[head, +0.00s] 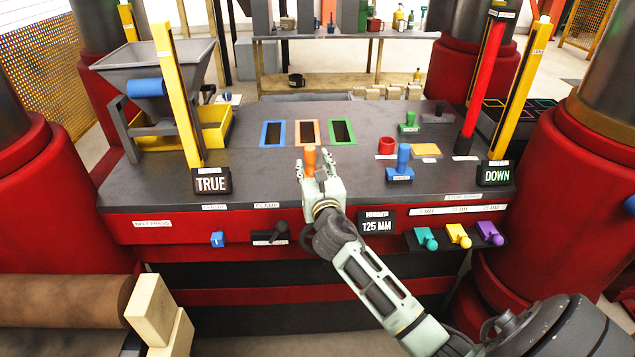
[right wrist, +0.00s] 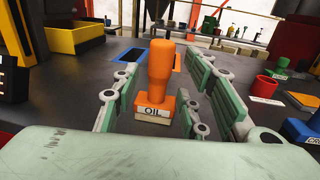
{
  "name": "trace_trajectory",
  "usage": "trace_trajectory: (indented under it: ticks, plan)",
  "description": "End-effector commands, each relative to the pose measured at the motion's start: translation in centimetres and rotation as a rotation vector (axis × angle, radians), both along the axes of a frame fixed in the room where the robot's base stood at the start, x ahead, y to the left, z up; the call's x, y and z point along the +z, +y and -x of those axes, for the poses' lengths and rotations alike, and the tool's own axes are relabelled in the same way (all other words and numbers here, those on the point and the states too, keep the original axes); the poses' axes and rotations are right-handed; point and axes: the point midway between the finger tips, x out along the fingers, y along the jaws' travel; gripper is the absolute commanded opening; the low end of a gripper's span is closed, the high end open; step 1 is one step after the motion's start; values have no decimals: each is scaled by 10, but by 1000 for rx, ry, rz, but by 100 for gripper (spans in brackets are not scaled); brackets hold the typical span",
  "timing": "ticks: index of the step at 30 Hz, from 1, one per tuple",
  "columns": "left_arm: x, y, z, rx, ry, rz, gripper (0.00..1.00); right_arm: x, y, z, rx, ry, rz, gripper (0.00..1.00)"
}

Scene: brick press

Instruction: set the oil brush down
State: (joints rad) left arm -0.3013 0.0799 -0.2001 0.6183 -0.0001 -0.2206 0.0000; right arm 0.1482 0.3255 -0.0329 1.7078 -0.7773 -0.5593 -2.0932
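The oil brush, an orange block-handled tool labelled OIL, stands upright on the dark press table in the right wrist view (right wrist: 160,80). In the head view its orange handle (head: 310,158) shows between the fingers of my right gripper (head: 318,172). In the right wrist view my right gripper (right wrist: 160,100) is open, with one finger on each side of the brush and gaps beside the handle. The brush's base looks to rest on the table top. My left gripper is not in view.
Blue, orange and green framed slots (head: 308,133) lie behind the brush. A blue stamp-like tool (head: 403,160) and a red cup (head: 387,146) stand to the right. A hopper (head: 150,70) with a yellow bin (head: 215,128) stands left.

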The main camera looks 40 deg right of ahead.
Motion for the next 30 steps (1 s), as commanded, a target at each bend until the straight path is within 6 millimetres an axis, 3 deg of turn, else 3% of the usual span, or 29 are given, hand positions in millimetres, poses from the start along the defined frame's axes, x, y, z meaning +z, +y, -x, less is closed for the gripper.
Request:
trace_trajectory:
  ticks: [3,10,23,26,30]
  plan:
    - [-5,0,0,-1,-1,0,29,-3,11,24,2,1,1,40]
    - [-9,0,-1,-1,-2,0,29,-2,26,57,1,1,1,40]
    - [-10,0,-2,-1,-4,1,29,-4,33,67,8,-4,-31,40]
    - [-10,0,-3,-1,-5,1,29,-22,46,67,41,-23,-181,40]
    - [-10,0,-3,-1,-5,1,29,-71,87,71,106,-71,-641,40]
